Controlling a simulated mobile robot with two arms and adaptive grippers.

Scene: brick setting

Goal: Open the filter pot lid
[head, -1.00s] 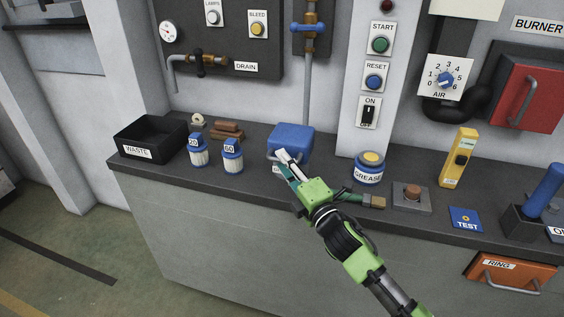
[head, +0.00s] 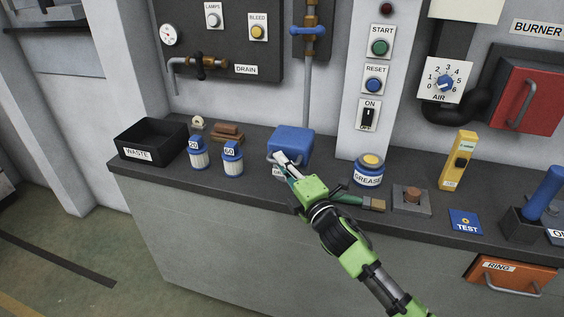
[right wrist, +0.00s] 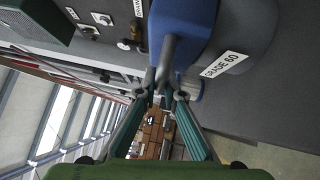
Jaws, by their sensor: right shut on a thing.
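The filter pot stands on the dark bench top, with a blue lid (head: 292,140) that looks shut. A grey bar handle (right wrist: 167,60) sticks out from the lid's front. My right gripper (head: 281,160) is at the pot's front and shut on this handle. In the right wrist view the fingertips of my right gripper (right wrist: 161,94) meet around the handle, close to the lid. The pot's label reads GRADE 60 (right wrist: 224,64) in that view. In the head view my fingers hide most of the pot's front. My left gripper is not in view.
Two blue-capped filters (head: 198,153) and (head: 232,158) and a black WASTE bin (head: 150,141) stand left of the pot. A brush (head: 361,202) and a GREASE tin (head: 369,170) are close on the right. A wall panel and pipe rise behind.

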